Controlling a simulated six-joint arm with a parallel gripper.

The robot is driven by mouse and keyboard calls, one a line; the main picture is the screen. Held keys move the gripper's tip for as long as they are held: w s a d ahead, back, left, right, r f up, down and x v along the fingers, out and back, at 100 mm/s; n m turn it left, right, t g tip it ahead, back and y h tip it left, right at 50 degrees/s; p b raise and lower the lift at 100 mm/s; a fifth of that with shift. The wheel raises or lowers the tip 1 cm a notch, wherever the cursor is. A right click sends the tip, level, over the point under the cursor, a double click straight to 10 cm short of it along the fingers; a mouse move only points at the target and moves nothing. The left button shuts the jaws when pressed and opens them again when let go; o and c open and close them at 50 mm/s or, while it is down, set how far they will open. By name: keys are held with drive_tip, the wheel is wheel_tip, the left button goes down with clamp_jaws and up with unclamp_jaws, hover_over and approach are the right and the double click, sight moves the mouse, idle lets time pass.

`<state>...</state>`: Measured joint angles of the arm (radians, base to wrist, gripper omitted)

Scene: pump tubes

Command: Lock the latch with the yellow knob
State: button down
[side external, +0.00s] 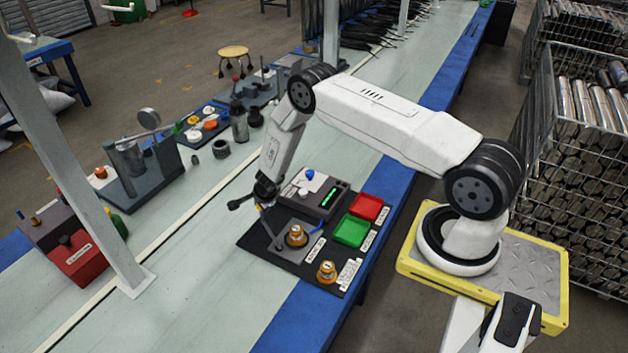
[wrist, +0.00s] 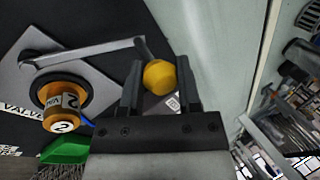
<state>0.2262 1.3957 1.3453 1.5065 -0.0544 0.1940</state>
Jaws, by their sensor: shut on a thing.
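In the wrist view the yellow knob (wrist: 158,78) sits between the two dark fingers of my gripper (wrist: 159,72), which is shut on it. The latch's grey bar (wrist: 85,52) runs from a pivot at the left of a grey plate (wrist: 50,77) to a dark post by the knob. A brass valve (wrist: 62,105) labelled 2 stands in a dark ring on the plate, beside the bar and apart from it. In the side view my gripper (side external: 263,200) is low over the black mat (side external: 258,243); the knob is too small to make out there.
A second brass valve (side external: 327,271) stands on the mat's near corner. A green tray (side external: 350,232) and a red tray (side external: 367,206) lie to the right. A dark box with a green display (side external: 330,196) is behind. The table left of the mat (side external: 195,240) is clear.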

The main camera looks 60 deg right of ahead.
drive_tip(key=shift+s+d, duration=0.1)
idle(0.8)
drive_tip(key=shift+s+d+m+g+h, duration=0.15)
drive_tip(key=shift+s+d+m+h, duration=0.15)
drive_tip(key=shift+s+d+m, duration=0.4)
drive_tip(key=shift+s+d+m+g+h, duration=0.15)
drive_tip(key=shift+s+d+m+h, duration=0.25)
drive_tip(key=shift+m, duration=0.6)
drive_tip(key=s+d+m, duration=0.1)
drive_tip(key=m, duration=0.1)
drive_tip(key=s+d+m+g, duration=0.1)
drive_tip(key=s+m, duration=0.1)
drive_tip(key=s+d+m+g+h, duration=0.1)
drive_tip(key=s+m, duration=0.1)
drive_tip(key=shift+s, duration=0.1)
drive_tip(key=shift+s+d+m+g+h, duration=0.15)
drive_tip(key=shift+s+m+g+h, duration=0.25)
drive_tip(key=shift+s+m, duration=0.95)
drive_tip(key=shift+c, duration=1.5)
unclamp_jaws()
drive_tip(key=shift+w, duration=0.1)
